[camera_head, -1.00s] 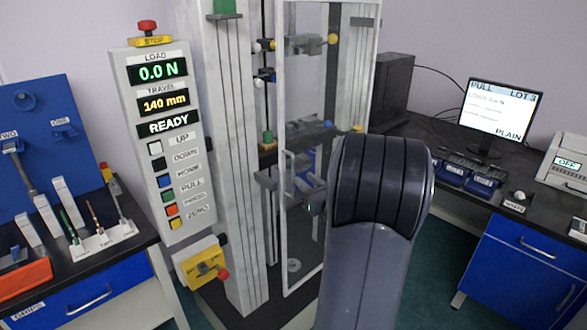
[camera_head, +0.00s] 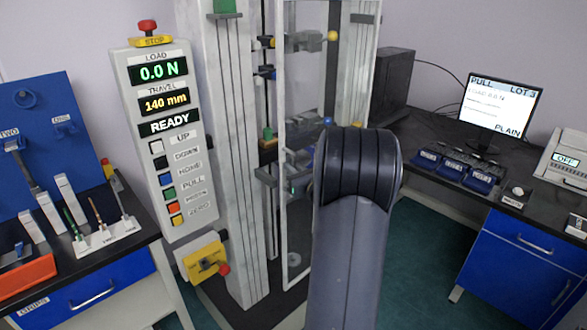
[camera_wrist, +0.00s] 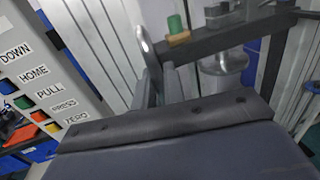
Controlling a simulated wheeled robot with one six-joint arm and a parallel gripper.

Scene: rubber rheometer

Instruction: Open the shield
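The shield is a clear panel in a pale frame (camera_head: 281,130) on the front of the test machine; it looks shut or nearly so. Its grey loop handle (camera_wrist: 147,45) shows in the wrist view, right at the tips of my gripper (camera_wrist: 162,80). The two fingers show as short grey prongs close together beyond the dark wrist edge. Whether the handle bar lies between them or only beside them cannot be told. In the head view my arm hides the gripper and the handle.
The control panel (camera_head: 163,140) stands left of the machine, showing 0.0 N, 140 mm and READY. A yellow box with a red knob (camera_head: 203,262) sticks out below it. Side benches stand left and right (camera_head: 520,215). Open floor (camera_head: 425,250) lies at the right.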

